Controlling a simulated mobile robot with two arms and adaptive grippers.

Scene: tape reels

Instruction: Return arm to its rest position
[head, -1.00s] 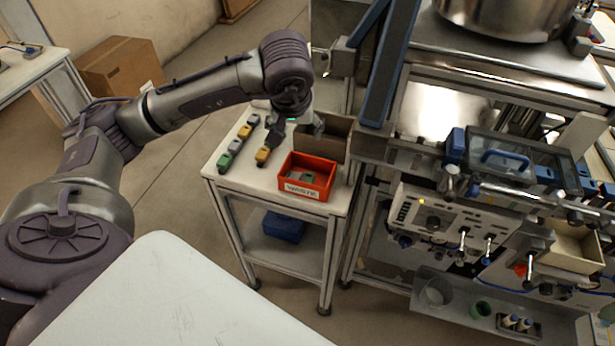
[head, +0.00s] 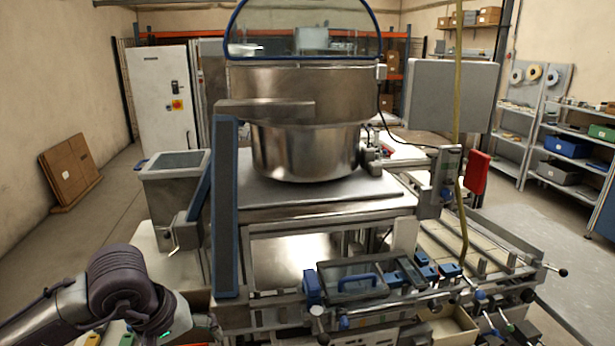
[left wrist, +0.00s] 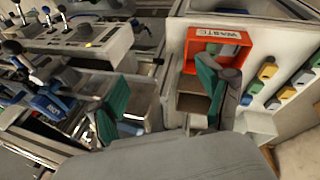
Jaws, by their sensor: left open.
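My left arm (head: 125,285) comes in at the lower left of the head view, its wrist near the bottom edge. Its gripper is cut off or hidden there. In the left wrist view my left gripper (left wrist: 163,90) is open, its two green-padded fingers wide apart, with nothing held between them. Beyond the right finger is a red bin (left wrist: 192,50) labelled WASTE on a white cart, and several small coloured pieces (left wrist: 267,71) lie beside it. My right gripper is in neither view.
A machine with a large steel bowl (head: 305,150) fills the middle of the head view. A blue-edged upright post (head: 226,210) stands right of my left arm. Levers and a blue-handled lid (head: 350,283) are at the front. Open floor (head: 95,235) lies at the left.

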